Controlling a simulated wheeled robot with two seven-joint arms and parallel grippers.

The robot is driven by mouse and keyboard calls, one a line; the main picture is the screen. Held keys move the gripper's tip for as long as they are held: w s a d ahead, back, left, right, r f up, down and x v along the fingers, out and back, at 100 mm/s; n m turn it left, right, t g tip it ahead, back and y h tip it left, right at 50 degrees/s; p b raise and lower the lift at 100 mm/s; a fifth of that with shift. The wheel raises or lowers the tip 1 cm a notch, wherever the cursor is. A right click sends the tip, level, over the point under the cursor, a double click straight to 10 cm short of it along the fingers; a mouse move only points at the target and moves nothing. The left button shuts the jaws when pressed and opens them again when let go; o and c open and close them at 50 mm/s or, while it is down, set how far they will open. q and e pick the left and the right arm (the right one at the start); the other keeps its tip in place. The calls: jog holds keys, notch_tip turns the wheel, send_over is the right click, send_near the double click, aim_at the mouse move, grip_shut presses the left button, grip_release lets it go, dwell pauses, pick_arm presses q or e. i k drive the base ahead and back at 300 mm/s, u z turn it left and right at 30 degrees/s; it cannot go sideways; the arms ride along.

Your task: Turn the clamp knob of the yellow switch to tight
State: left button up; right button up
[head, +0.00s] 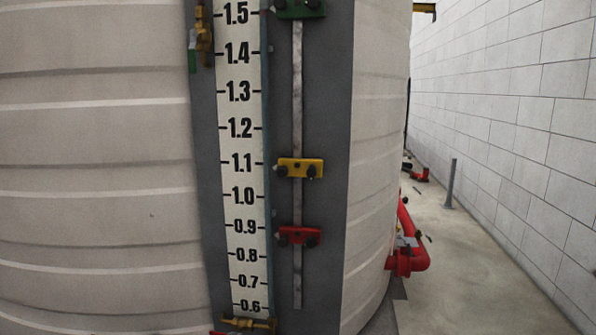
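The yellow switch (292,161) is clamped on a vertical metal rail (297,95) beside a numbered scale (240,128), just below the 1.1 mark. Its dark clamp knob (312,171) appears to be the one at the lower right of the yellow block; another dark round part (282,172) sits at its left. I cannot tell how tight the knob is. Neither of my grippers is in the head view.
A red switch (299,235) is lower on the rail, and a green switch (300,9) is at the top. A large ribbed tank (90,170) fills the left. Red pipes (408,258) stand on the floor at right, before a block wall (520,110).

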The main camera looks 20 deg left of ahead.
aim_at(311, 173)
jog(key=k, duration=0.6)
jog(key=u, duration=0.75)
jog(key=i, duration=0.95)
jog(key=u, duration=0.7)
